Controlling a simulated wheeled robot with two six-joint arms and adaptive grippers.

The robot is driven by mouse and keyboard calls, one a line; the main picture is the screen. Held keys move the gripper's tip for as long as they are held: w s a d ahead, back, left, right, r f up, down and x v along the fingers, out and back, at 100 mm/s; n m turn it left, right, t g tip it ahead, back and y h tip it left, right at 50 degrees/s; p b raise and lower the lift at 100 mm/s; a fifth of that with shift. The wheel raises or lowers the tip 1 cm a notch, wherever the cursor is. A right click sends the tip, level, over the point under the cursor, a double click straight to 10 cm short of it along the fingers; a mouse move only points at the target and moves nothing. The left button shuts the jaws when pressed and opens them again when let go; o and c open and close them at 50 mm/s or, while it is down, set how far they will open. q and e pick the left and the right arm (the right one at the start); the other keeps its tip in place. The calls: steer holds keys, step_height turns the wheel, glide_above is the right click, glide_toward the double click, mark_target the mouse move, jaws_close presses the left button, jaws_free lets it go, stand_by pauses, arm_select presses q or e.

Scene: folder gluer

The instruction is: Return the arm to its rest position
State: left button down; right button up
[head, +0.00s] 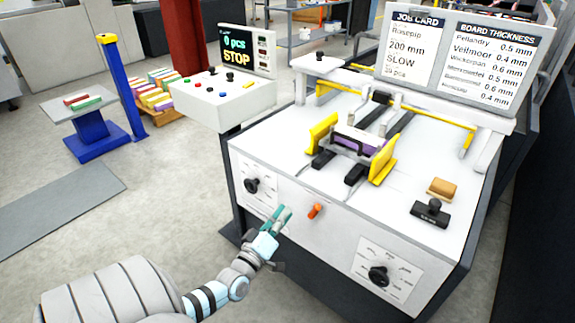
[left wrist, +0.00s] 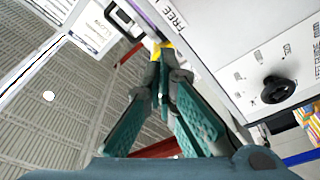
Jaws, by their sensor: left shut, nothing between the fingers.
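My left gripper (head: 283,217) has teal fingers and is in front of the folder gluer's white front panel (head: 290,225). It is shut and empty. An orange lever (head: 314,211) sticks out of the panel just right of the fingertips, apart from them in the head view. In the left wrist view the gripper (left wrist: 165,75) points up past the panel, with the word FREE near its tips and a black knob (left wrist: 278,90) to the right. My right gripper does not show.
The panel carries a left black knob (head: 252,185) and a right black knob (head: 379,275). A control box (head: 225,98) with a STOP screen stands at the back left. A stamp (head: 431,211) lies on the machine top.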

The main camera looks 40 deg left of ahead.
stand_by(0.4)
arm_select(q)
steer(key=s+d+f+m+g+h, duration=0.1)
steer(key=s+f+m+g, duration=0.25)
steer(key=s+f, duration=0.45)
steer(key=s+d+f+m+g+h+p, duration=0.1)
steer(key=s+f+m+g, duration=0.25)
steer(key=f, duration=0.75)
steer(key=s+d+f+m+g, duration=0.1)
steer(key=s+f+m+g, duration=0.25)
steer(key=s+f, duration=0.45)
steer(key=s+d+f+m+g+p, duration=0.1)
steer(key=s+d+f+g, duration=0.2)
steer(key=s, duration=0.6)
steer(key=s+d+f+m+g+h+p, duration=0.1)
steer(key=s+d+f+g, duration=0.3)
steer(key=s+d+f, duration=0.3)
steer(key=shift+s+d+h, duration=0.3)
steer(key=shift+s+d, duration=0.45)
steer(key=shift+s, duration=0.35)
steer(key=shift+m, duration=0.25)
